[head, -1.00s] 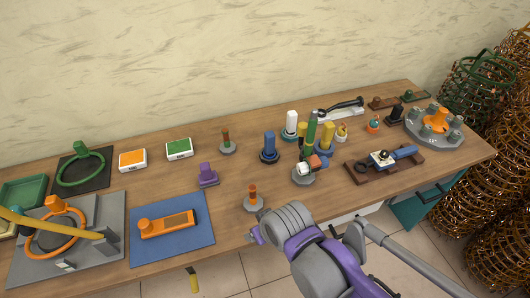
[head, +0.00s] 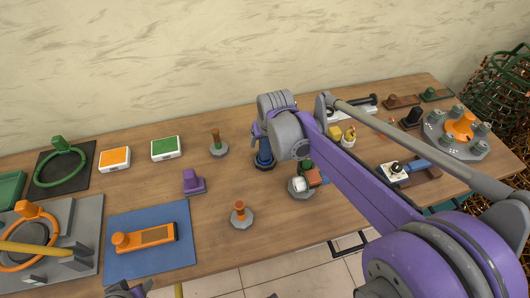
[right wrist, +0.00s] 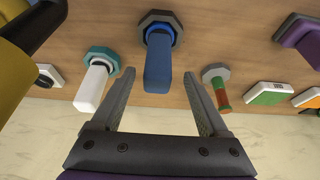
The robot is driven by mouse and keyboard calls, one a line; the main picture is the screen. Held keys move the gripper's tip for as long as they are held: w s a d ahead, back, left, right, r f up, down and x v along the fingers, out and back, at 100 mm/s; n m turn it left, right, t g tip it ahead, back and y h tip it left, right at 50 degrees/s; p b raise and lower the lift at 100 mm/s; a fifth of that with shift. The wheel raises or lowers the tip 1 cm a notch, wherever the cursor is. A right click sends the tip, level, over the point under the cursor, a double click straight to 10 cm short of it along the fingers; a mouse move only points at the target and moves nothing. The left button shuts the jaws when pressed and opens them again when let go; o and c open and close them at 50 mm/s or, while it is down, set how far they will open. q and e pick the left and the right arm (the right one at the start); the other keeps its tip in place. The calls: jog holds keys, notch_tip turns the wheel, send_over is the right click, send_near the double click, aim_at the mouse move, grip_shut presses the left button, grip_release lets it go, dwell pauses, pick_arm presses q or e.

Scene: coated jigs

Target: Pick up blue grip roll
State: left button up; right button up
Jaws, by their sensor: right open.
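The blue grip roll (head: 264,155) stands upright on a dark base on the wooden table, partly hidden by my right wrist in the head view. In the right wrist view the blue roll (right wrist: 158,62) lies ahead, between the lines of my two fingers. My right gripper (right wrist: 158,75) is open and empty, its fingertips either side of the roll's near end in the picture; I cannot tell whether they touch it. In the head view the right fingers are hidden behind the wrist. A purple-grey part at the bottom edge (head: 128,291) seems to be my left gripper, mostly cut off.
A white roll (right wrist: 92,85) stands beside the blue one, and an orange-green roll (right wrist: 217,88) is on the other side. A purple piece (head: 192,182) and an orange-topped post (head: 240,213) stand nearer the front. A blue mat (head: 120,262) lies at left.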

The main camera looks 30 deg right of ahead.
jog(key=x, duration=0.5)
jog(key=shift+w+d, duration=0.15)
jog(key=shift+d, duration=0.05)
jog(key=shift+c, duration=0.3)
grip_shut()
dwell(0.9)
